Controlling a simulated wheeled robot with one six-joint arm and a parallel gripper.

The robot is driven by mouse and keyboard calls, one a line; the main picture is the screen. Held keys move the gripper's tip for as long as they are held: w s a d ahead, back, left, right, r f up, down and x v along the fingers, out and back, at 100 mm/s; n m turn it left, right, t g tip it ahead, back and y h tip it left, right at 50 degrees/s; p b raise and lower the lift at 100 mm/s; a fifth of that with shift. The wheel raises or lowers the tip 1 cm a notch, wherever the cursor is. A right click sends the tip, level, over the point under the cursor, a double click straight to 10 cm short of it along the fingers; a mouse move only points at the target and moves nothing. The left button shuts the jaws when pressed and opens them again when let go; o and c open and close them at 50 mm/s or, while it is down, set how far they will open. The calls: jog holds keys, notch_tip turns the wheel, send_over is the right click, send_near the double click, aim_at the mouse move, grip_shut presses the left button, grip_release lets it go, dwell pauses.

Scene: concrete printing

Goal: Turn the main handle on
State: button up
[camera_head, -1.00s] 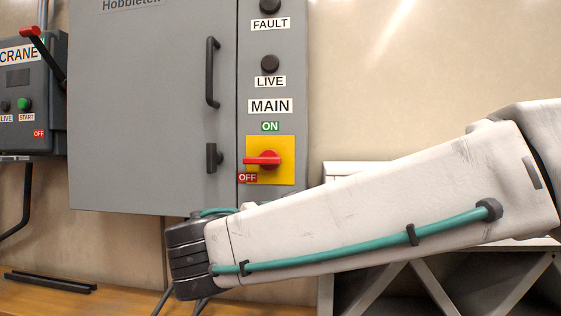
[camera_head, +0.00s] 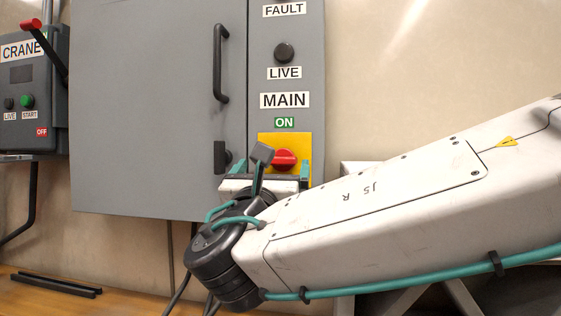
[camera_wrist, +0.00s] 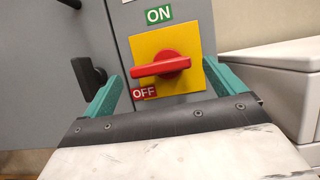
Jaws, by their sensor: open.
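The main handle (camera_head: 284,159) is a red rotary knob on a yellow plate (camera_head: 304,146), below the MAIN label (camera_head: 285,100) on the grey cabinet. In the wrist view the handle (camera_wrist: 161,66) lies roughly horizontal, its end pointing left at the red OFF label (camera_wrist: 145,92). The green ON label (camera_wrist: 159,15) is above the plate. My gripper (camera_wrist: 165,85) is open, its two teal fingers on either side of the handle, apart from it and a little below in the picture. In the head view my gripper (camera_head: 278,172) partly covers the plate and hides the OFF label.
The cabinet door has a long black handle (camera_head: 220,64) and a small black latch (camera_head: 221,157) left of the plate. A crane control box (camera_head: 34,90) with a red-tipped lever hangs at far left. A white box-like unit (camera_wrist: 270,85) stands right of the cabinet.

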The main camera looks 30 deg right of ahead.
aim_at(274, 164)
jog(key=shift+x, duration=1.95)
jog(key=c, duration=1)
